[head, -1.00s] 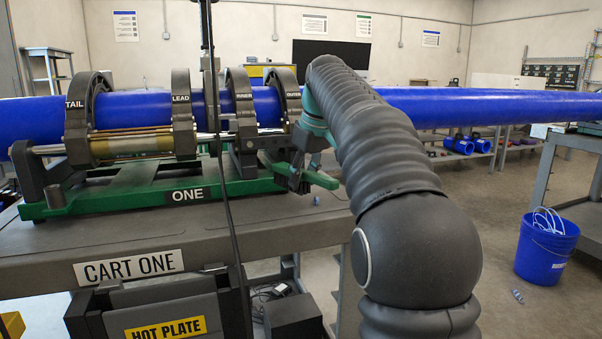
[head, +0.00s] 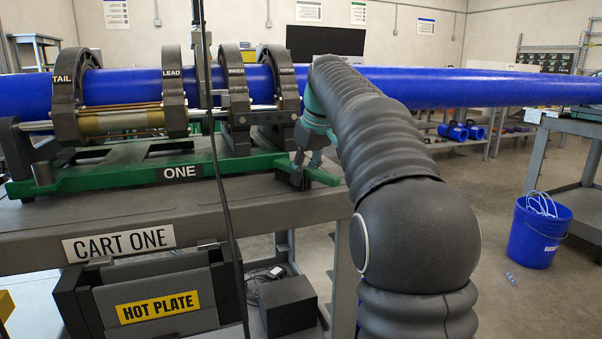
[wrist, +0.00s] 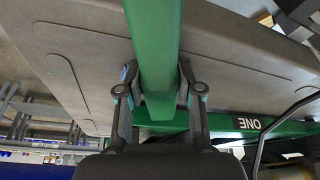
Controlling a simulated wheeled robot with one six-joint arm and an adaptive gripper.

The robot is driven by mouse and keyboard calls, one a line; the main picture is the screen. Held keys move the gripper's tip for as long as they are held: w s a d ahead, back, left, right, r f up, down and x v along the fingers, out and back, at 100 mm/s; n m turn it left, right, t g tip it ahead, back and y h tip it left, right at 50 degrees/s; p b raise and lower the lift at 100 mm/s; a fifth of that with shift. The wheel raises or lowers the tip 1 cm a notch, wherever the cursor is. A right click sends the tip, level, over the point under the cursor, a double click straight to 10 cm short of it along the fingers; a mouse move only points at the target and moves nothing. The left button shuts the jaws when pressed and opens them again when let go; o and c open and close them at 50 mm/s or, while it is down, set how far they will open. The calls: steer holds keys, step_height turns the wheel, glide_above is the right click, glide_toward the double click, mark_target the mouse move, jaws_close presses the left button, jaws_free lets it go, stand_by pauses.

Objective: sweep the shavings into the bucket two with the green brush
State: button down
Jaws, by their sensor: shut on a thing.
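My gripper (head: 312,138) is over the right end of cart one, in front of the blue pipe. In the wrist view my gripper (wrist: 157,100) is shut on the green brush (wrist: 153,45), a long green bar between its fingers. In the head view the green brush (head: 322,178) shows low beside the gripper, close above the cart top, with dark bristles below. A blue bucket (head: 538,235) with a white label stands on the floor at the right; its number is unreadable. Small pale blue shavings (head: 510,279) lie on the floor near it. I see none on the cart.
Cart one (head: 118,243) carries the green-based clamp machine (head: 150,170) and the long blue pipe (head: 450,90), which runs across behind my arm. A hot plate holder (head: 157,306) hangs at the cart's front. A grey table (head: 588,127) stands right; open floor lies between it and cart one.

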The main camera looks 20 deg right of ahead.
steer(key=shift+w+d+r+p, duration=0.15)
steer(key=shift+d+p, duration=0.15)
steer(key=shift+d, duration=1.9)
steer(key=shift+w+d+f+p, duration=0.1)
steer(key=shift+w+d+p, duration=0.15)
steer(key=shift+d, duration=1.9)
steer(key=shift+w+d+r+p, duration=0.1)
steer(key=shift+d+p, duration=0.2)
steer(key=shift+d, duration=1.9)
steer(key=shift+a+r+p, duration=0.25)
steer(key=shift+r+p, duration=0.2)
steer(key=shift+r, duration=0.3)
steer(key=shift+a+r+p, duration=0.2)
steer(key=shift+r+p, duration=0.2)
steer(key=shift+r, duration=0.3)
steer(key=shift+a+r, duration=0.2)
steer(key=shift+r, duration=0.4)
steer(key=shift+a+r, duration=0.15)
steer(key=shift+r, duration=0.45)
steer(key=shift+s, duration=0.1)
